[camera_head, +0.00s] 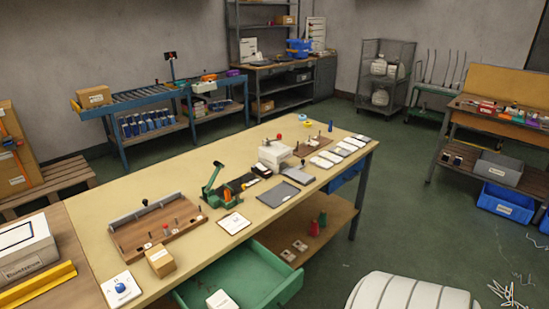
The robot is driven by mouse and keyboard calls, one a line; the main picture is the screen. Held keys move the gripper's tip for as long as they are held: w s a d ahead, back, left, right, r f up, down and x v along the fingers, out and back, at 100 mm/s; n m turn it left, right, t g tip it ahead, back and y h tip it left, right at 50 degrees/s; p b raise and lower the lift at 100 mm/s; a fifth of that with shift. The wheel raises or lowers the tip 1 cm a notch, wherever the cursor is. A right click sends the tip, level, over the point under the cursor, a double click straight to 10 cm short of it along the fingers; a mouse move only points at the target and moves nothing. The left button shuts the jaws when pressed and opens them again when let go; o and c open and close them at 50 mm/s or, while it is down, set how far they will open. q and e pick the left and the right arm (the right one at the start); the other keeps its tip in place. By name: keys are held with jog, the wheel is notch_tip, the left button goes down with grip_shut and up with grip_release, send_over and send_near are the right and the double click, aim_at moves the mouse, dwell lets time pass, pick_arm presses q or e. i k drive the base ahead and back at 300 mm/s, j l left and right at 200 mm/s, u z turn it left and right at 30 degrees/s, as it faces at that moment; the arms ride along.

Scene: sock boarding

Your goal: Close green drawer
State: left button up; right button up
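The green drawer (262,273) is pulled out from under the front edge of the long wooden-topped table (150,195). Its front panel faces the lower right and stands well clear of the table edge. A small white item with a label (221,299) lies inside it. The drawer's near left part is cut off by the bottom of the picture. Neither of my grippers shows in the camera_head view.
A white ribbed rounded object (412,292) stands at the bottom right, near the drawer. A cardboard box (160,261) sits on the table above the drawer. Green floor (400,220) is open to the right.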

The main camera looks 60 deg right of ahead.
aim_at(250, 274)
jog(key=z, duration=1.55)
